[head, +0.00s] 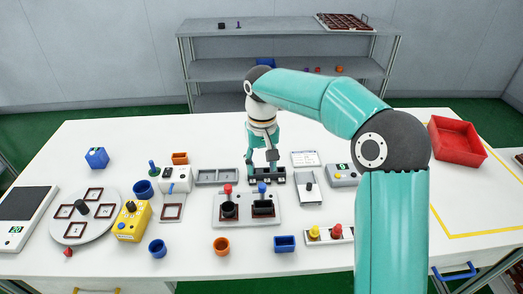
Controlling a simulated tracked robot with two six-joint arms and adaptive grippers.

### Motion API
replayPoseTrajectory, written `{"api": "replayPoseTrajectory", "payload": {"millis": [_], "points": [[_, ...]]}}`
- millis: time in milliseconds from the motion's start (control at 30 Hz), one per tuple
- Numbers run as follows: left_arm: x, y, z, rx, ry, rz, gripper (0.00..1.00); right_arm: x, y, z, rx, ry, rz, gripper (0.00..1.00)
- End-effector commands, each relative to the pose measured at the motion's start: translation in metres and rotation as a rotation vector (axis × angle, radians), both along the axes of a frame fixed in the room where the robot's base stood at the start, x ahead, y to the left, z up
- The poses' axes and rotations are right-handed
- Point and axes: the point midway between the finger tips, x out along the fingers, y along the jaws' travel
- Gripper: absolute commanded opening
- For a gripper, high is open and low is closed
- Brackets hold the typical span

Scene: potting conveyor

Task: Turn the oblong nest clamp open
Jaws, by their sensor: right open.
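A grey fixture plate (246,221) lies in the middle of the white table and carries two dark nests. The left nest (229,210) has a red-knobbed clamp (228,189). The right nest (263,209) looks wider and oblong, and has a blue-knobbed clamp (262,188) standing at its back. Whether that clamp is turned open or closed is too small to tell. My right gripper (267,178) points down just behind the blue knob, open and apparently empty. I cannot tell whether it touches the knob. My left gripper is not in view.
A grey tray (217,177) is left of the gripper, and a grey slotted stand (308,188) is right of it. A blue box (285,243) and orange cup (221,246) are in front. A turntable (70,227) is left, a red bin (456,142) far right.

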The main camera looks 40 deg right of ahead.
Motion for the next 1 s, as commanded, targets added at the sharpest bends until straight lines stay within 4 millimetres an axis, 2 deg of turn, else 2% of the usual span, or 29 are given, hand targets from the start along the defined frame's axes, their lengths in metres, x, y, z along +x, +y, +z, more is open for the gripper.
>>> {"api": "replayPoseTrajectory", "payload": {"millis": [100, 300, 1000], "points": [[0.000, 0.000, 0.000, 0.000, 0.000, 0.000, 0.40, 0.001, 0.000, 0.023, 0.000, -0.004, 0.000, 0.49], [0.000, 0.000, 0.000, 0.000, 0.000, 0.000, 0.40, 0.001, 0.000, 0.044, 0.000, -0.001, 0.001, 0.49], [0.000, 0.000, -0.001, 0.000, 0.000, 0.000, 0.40, 0.001, 0.000, 0.047, -0.001, 0.000, 0.000, 0.49]]}}
